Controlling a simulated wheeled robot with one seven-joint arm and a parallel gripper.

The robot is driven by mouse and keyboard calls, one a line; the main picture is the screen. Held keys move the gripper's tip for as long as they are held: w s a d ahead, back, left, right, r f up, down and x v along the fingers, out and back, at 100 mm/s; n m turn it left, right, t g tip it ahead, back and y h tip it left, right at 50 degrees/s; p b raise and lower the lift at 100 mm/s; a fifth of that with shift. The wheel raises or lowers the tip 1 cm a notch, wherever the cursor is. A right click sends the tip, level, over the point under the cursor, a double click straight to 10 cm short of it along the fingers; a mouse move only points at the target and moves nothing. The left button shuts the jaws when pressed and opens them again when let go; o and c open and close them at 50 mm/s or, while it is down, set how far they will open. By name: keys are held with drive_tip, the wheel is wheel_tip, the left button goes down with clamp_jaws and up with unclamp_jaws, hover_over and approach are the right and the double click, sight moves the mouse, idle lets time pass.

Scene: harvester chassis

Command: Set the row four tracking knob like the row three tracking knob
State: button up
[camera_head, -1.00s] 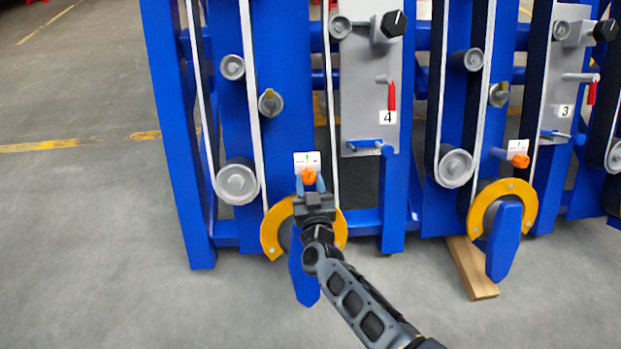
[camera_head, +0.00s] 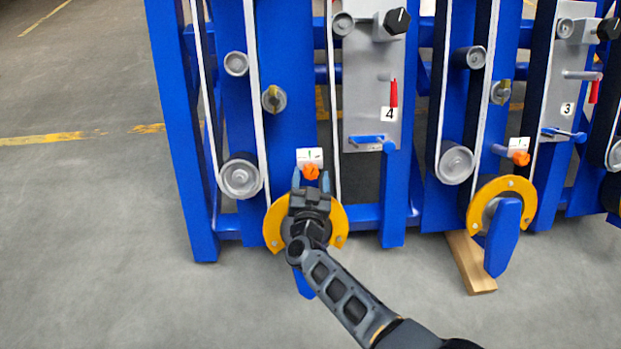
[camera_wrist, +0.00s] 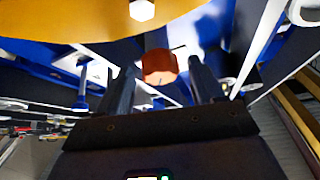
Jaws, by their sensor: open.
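The orange row four knob (camera_head: 311,172) sits by a small white marked plate (camera_head: 309,155), above a yellow curved guard. My gripper (camera_head: 311,181) is open at this knob, one finger to each side. In the wrist view the knob (camera_wrist: 159,67) shows between the two fingertips (camera_wrist: 160,68), with gaps on both sides. A small dark mark shows on its face; I cannot read its setting. The orange row three knob (camera_head: 521,158) sits by a similar white plate (camera_head: 519,143) at the right. Its exact angle is too small to tell.
Number plates read 4 (camera_head: 388,114) and 3 (camera_head: 567,109). Black knobs (camera_head: 397,20) sit higher on the grey panels, above red handles (camera_head: 393,92). The yellow guard (camera_head: 335,222) lies close to my gripper. A wooden block (camera_head: 470,265) lies on the floor. The left floor is clear.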

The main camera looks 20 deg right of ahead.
drive_tip(key=shift+s, duration=0.1)
drive_tip(key=p+v, duration=0.3)
drive_tip(key=v, duration=0.4)
drive_tip(key=shift+s+a, duration=0.2)
drive_tip(key=shift+s, duration=0.1)
